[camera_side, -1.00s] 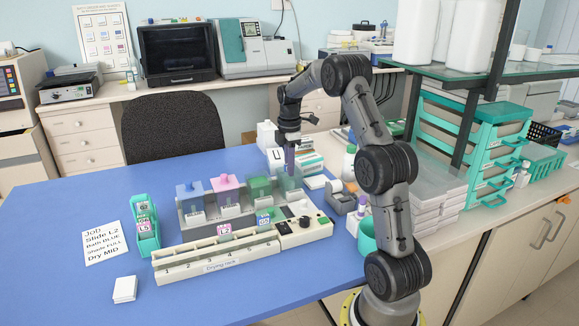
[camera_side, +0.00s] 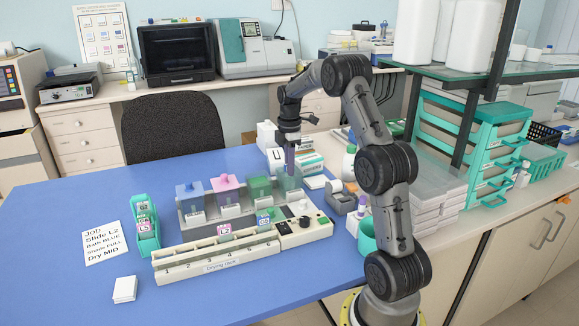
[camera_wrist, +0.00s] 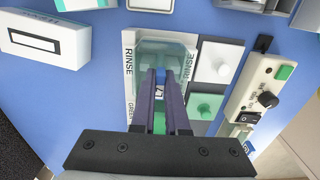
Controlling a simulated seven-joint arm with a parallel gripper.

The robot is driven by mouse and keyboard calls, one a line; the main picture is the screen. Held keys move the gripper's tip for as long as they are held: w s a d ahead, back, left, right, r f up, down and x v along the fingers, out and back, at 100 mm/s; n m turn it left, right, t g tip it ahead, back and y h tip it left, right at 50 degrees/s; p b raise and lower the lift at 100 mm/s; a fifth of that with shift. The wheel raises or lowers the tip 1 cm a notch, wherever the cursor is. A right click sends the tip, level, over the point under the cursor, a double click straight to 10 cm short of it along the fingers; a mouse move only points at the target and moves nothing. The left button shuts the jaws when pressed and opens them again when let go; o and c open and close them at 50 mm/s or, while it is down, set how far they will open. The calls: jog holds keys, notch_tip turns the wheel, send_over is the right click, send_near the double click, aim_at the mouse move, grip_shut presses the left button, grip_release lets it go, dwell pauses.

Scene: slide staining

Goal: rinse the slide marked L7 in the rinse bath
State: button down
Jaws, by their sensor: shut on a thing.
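My gripper (camera_side: 290,168) points down over the clear rinse bath (camera_side: 290,184), at the right end of the row of baths. The rinse bath (camera_wrist: 148,52), with RINSE printed on both sides, lies directly below the fingers. The slide's lower part is hidden, so I cannot tell how deep it sits in the bath.
Blue (camera_side: 189,191), pink (camera_side: 225,185) and green (camera_side: 259,187) baths stand left of the rinse bath. The drying rack (camera_side: 220,262) in front holds two slides. A teal slide holder (camera_side: 148,240) and a job card (camera_side: 103,243) naming L2 are at left.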

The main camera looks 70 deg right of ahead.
dwell(0.4)
jog(key=shift+r, duration=4.8)
jog(key=shift+r, duration=0.1)
notch_tip(320, 180, up, 5)
jog(key=w+a+m, duration=0.4)
jog(key=w+a, duration=0.9)
jog(key=a, duration=0.1)
jog(key=w+a+m, duration=0.3)
jog(key=a, duration=0.8)
jog(key=w+a+m, duration=0.2)
jog(key=w+a, duration=0.1)
jog(key=a, duration=0.7)
notch_tip(320, 180, down, 11)
jog(key=shift+d, duration=0.15)
